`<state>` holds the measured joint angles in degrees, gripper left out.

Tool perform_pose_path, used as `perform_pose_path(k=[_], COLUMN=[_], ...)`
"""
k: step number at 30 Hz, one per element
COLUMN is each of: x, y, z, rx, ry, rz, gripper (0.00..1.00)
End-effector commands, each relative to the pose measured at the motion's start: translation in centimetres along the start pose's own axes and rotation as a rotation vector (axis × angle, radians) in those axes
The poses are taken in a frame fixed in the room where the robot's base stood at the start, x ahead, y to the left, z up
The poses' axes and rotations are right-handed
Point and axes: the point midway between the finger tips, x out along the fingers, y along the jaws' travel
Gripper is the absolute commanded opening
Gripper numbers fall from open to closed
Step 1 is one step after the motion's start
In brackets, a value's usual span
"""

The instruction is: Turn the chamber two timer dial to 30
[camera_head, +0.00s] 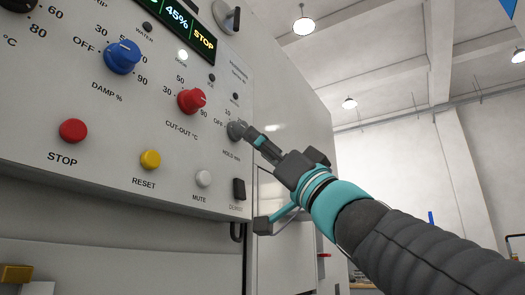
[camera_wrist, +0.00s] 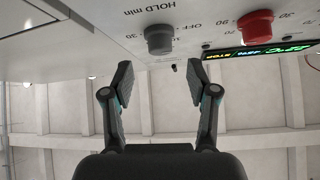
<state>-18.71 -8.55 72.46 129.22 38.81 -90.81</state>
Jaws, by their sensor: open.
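The grey timer dial (camera_head: 236,131), labelled HOLD min, is at the right end of the knob row on the light grey control panel (camera_head: 110,180). In the wrist view the same dial (camera_wrist: 158,40) appears upside down, with OFF and 30 printed near it. I cannot make out where its pointer stands. My gripper (camera_head: 250,133) is close in front of the dial in the head view and partly hides it. In the wrist view my gripper (camera_wrist: 160,78) has its two fingers wide apart, with the dial beyond and between the tips, not gripped. No chamber number is readable.
A red CUT-OUT knob (camera_head: 191,101) sits beside the timer dial, and a blue DAMP knob (camera_head: 122,57) farther left. Below are red STOP (camera_head: 73,131), yellow RESET (camera_head: 150,159) and white MUTE (camera_head: 203,178) buttons and a black switch (camera_head: 239,189). A lit display (camera_head: 180,22) is above.

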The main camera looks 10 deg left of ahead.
Motion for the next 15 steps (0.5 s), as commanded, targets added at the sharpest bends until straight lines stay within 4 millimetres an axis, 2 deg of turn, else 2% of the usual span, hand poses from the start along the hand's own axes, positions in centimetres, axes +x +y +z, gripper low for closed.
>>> perform_pose_path(k=[1,6,15], x=[1.4,3.9,5.7], y=[-0.1,-0.1,0.0], z=[-0.2,-0.2,0.0], rx=[0.003,0.003,0.0], ry=[-0.001,-0.001,0.0], rz=[-0.003,-0.001,0.0], gripper=[0.59,0.59,0.59])
